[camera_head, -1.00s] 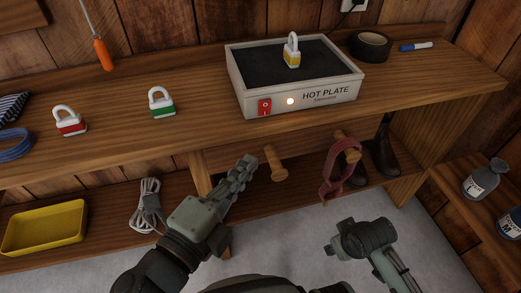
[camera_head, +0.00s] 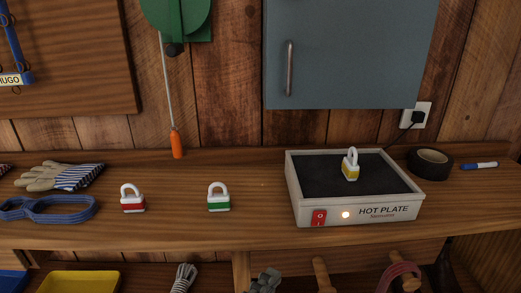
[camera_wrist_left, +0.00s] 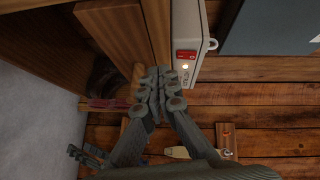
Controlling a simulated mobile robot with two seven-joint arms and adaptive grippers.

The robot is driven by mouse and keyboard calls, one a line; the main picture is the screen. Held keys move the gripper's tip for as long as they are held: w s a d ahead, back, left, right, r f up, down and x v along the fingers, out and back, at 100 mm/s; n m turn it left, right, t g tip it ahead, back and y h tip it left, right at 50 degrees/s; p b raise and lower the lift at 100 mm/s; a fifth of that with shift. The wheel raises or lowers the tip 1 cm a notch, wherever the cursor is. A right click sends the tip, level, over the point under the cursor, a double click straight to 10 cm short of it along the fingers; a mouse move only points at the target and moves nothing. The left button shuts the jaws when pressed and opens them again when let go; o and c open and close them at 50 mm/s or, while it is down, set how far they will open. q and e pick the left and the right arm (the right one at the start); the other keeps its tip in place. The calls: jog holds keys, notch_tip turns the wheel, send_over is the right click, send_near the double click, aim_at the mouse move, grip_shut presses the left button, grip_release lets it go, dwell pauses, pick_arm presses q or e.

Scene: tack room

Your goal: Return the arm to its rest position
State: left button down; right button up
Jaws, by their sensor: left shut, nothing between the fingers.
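My left gripper (camera_head: 265,281) shows at the bottom edge of the head view, in front of and below the shelf's front edge; most of it is cut off. In the left wrist view its fingers (camera_wrist_left: 159,95) are shut together with nothing between them. The arm behind it is out of the head view. My right gripper is not in the head view. The wooden shelf (camera_head: 260,236) stands beyond the left gripper, apart from it in the head view.
A hot plate (camera_head: 305,212) with a lit lamp bears a yellow padlock (camera_head: 350,171). A red padlock (camera_head: 132,204), a green padlock (camera_head: 218,204), gloves (camera_head: 45,177) and black tape (camera_head: 429,163) lie on the shelf. Wooden pegs (camera_head: 323,275) are below. A grey cabinet (camera_head: 350,60) hangs above.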

pick_arm(q)
jog(key=w+a+f+n+y, duration=0.4)
jog(key=a+n, duration=0.1)
jog(key=w+a+f+n+y, duration=0.1)
jog(key=w+a+f+n, duration=0.1)
jog(key=a, duration=0.1)
jog(key=shift+f+y+p, duration=0.15)
jog(key=shift+y+p, duration=0.15)
jog(key=shift+y, duration=0.1)
jog(key=a+f+n+g+y, duration=0.3)
jog(key=a+f+n+y, duration=0.1)
jog(key=a+f+n, duration=0.4)
jog(key=s+a+f+n+g+y+p, duration=0.1)
jog(key=s+a+f+n+g, duration=0.6)
jog(key=s+a+f, duration=0.5)
jog(key=s+f, duration=0.3)
jog(key=shift+a+f+g+y, duration=0.2)
jog(key=shift+a+g+y, duration=0.1)
jog(key=shift+a+g, duration=0.1)
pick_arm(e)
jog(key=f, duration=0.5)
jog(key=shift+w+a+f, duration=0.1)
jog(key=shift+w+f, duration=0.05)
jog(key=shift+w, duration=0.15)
